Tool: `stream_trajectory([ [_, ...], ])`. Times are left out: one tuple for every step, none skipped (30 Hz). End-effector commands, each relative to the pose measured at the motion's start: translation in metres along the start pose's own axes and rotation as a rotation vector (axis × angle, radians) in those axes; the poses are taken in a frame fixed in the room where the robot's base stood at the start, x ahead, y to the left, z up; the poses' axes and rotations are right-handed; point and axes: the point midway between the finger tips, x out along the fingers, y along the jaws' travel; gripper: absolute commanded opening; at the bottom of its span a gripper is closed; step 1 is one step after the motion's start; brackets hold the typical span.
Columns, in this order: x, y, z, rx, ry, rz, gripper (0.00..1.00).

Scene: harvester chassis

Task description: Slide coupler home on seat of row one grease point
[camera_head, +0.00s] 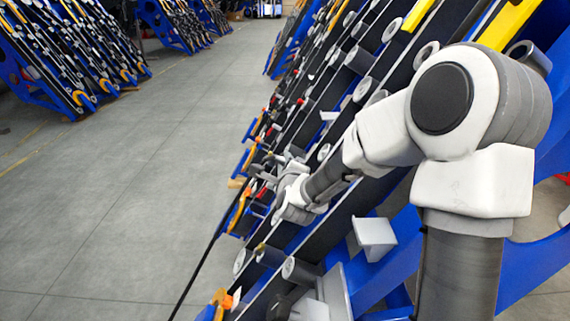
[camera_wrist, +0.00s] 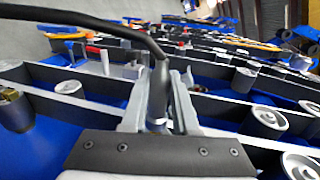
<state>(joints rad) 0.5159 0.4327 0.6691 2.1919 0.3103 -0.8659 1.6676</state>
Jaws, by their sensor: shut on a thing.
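My gripper (camera_wrist: 159,82) is shut on a coupler (camera_wrist: 157,116) with a grey metal body and a dark upper end. A black hose (camera_wrist: 90,17) runs from the coupler's top and arcs away to the left in the wrist view. In the head view my gripper (camera_head: 287,170) is small, among the bars of the chassis, and the coupler cannot be made out. A brass-coloured fitting (camera_wrist: 11,97) sits at the left edge of the wrist view, apart from the coupler. I cannot tell whether it is the row one grease point. The coupler's lower end and any seat under it are hidden.
The blue and black chassis (camera_head: 375,255) slopes around my arm, with dark bars and pale round rollers (camera_wrist: 271,117) close to my gripper. A pale bracket (camera_head: 374,234) juts out near my forearm. The grey floor (camera_head: 120,190) at left is clear; similar frames stand beyond.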

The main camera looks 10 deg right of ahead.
Motion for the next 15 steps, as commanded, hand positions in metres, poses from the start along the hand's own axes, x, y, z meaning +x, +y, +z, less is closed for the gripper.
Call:
stream_trajectory([
  [0.0000, -0.0007, 0.0004, 0.000, -0.001, -0.001, 0.00],
  [0.0000, -0.0007, 0.0004, 0.000, 0.000, -0.001, 0.00],
  [0.0000, -0.0007, 0.0004, 0.000, 0.000, -0.001, 0.00],
  [0.0000, -0.0007, 0.0004, 0.000, 0.000, -0.001, 0.00],
  [0.0001, -0.0007, 0.0003, 0.000, 0.000, -0.001, 0.00],
  [0.0001, -0.0006, -0.0001, 0.000, 0.000, -0.001, 0.00],
  [0.0001, -0.0006, -0.0004, 0.000, 0.000, -0.001, 0.00],
  [0.0001, -0.0005, -0.0009, 0.000, 0.000, -0.002, 0.00],
  [0.0001, -0.0004, -0.0016, 0.000, 0.000, -0.002, 0.00],
  [0.0002, -0.0004, -0.0024, 0.000, 0.000, -0.002, 0.00],
  [0.0002, -0.0004, -0.0031, 0.000, 0.000, -0.002, 0.00],
  [0.0002, -0.0004, -0.0041, 0.000, 0.000, -0.002, 0.00],
  [0.0002, -0.0004, -0.0049, 0.000, 0.000, -0.002, 0.00],
  [0.0003, -0.0004, -0.0057, 0.000, 0.000, -0.002, 0.00],
  [0.0003, -0.0005, -0.0067, 0.000, 0.000, -0.003, 0.00],
])
